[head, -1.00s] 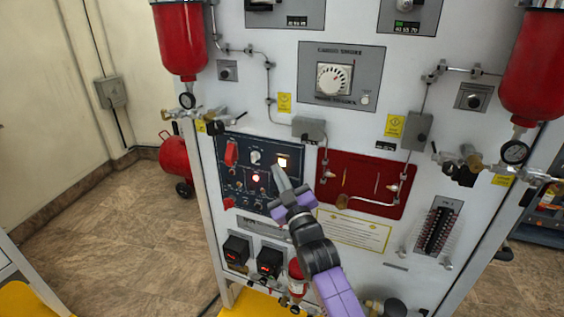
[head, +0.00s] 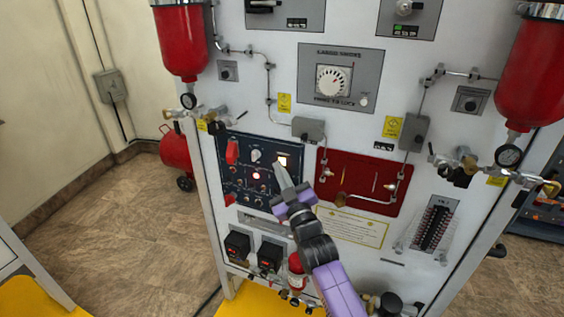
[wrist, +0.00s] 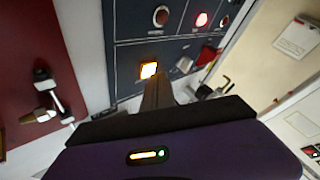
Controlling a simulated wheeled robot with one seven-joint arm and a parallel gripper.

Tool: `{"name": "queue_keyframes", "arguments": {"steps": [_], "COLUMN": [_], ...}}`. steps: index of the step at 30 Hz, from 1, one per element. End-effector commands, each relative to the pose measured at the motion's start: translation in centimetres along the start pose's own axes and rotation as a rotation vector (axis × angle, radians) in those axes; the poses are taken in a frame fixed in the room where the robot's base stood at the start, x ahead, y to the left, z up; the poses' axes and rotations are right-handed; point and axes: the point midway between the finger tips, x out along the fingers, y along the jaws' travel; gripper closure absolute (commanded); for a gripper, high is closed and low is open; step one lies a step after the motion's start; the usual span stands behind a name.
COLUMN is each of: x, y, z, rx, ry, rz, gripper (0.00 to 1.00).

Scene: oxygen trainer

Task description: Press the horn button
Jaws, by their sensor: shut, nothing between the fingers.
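The dark blue control panel (head: 240,190) sits at the left of the white trainer board. It carries a lit amber square button (head: 283,161), a white knob (head: 255,156), a lit red lamp (head: 256,175) and a red guarded switch (head: 232,152). I cannot read which control is the horn button. My gripper (head: 279,168) is shut and empty, its tips just below the amber button. In the wrist view, the shut tips (wrist: 157,84) are close to the amber button (wrist: 148,70), with the white knob (wrist: 185,63) beside it. I cannot tell whether they touch anything.
A dark red panel (head: 335,200) with small fittings lies right of the blue panel. Two black boxes with red displays (head: 269,255) are below. Red cylinders (head: 180,45) with gauges flank the board. Tiled floor (head: 110,230) is free at the left.

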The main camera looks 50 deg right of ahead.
Motion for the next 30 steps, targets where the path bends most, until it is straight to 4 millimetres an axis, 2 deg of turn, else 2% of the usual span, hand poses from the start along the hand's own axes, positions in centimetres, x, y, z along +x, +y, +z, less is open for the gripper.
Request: {"name": "queue_keyframes", "arguments": {"steps": [30], "x": [0.53], "y": [0.44], "z": [0.30], "rx": [-0.001], "ry": [0.000], "rz": [0.001], "gripper": [1.00]}}
